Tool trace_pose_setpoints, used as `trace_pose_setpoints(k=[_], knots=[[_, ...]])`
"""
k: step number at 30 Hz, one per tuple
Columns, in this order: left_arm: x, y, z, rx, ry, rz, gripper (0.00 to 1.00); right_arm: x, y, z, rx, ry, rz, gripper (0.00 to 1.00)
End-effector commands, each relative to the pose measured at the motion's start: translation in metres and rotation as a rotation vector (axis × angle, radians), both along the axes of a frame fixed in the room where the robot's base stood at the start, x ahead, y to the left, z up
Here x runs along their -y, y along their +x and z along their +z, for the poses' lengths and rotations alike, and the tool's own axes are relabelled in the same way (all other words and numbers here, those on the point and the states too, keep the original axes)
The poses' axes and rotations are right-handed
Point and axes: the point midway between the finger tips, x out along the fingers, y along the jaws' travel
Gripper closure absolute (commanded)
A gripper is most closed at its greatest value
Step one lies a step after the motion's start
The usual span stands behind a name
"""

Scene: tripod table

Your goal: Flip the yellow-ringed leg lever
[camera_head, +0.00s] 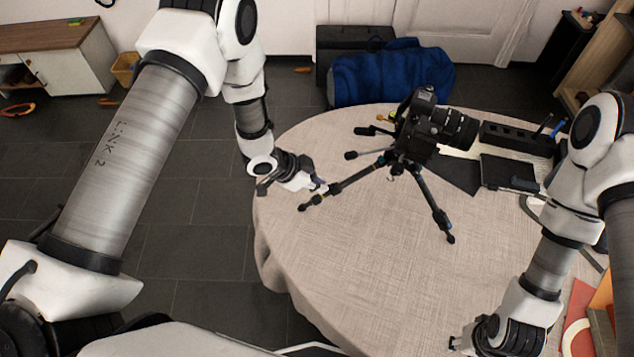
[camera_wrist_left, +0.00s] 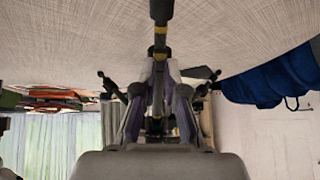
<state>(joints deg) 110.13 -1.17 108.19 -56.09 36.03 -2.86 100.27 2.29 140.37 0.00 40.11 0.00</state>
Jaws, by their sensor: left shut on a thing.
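A black tripod (camera_head: 405,160) stands on the round table with its legs spread, carrying a camera (camera_head: 432,125). Its left front leg (camera_head: 350,181) reaches toward my left gripper (camera_head: 322,187). In the left wrist view this leg (camera_wrist_left: 160,12) runs down the middle of the picture, with yellow rings (camera_wrist_left: 160,30) near the fingertips. My left gripper (camera_wrist_left: 161,72) is closed around the leg at the rings, one finger on each side. The lever itself is hard to make out between the fingers. My right gripper (camera_head: 458,343) is low at the right, away from the tripod; its opening is unclear.
The round cloth-covered table (camera_head: 350,260) is clear in front of the tripod. A black organizer (camera_head: 517,140) and a dark flat item (camera_head: 508,172) lie to the tripod's right. A blue bag (camera_head: 375,75) is behind the table.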

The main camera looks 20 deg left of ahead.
Motion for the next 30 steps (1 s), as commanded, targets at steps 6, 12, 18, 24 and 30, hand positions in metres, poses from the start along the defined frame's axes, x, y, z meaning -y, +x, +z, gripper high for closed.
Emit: trace_pose_setpoints(k=[6,12,18,24,30], knots=[[0.0011,0.0007,0.0036,0.001,0.0,0.001,1.0,0.0,0.0,0.0031,0.0,0.0,0.0,0.6],[0.001,0.0006,0.0033,0.0,0.0,0.0,1.0,0.0,0.0,0.003,0.0,0.0,0.0,0.6],[0.0031,0.0014,0.0075,0.0,0.001,-0.001,1.0,0.0,0.0,0.0071,0.0,0.0,0.0,0.6],[0.0061,0.0027,0.0114,0.0,0.001,-0.001,1.0,0.0,0.0,0.0109,0.0,0.0,0.0,0.6],[0.0063,0.0028,0.011,-0.001,0.001,0.0,1.0,0.0,0.0,0.0104,0.0,0.0,0.0,0.6]])
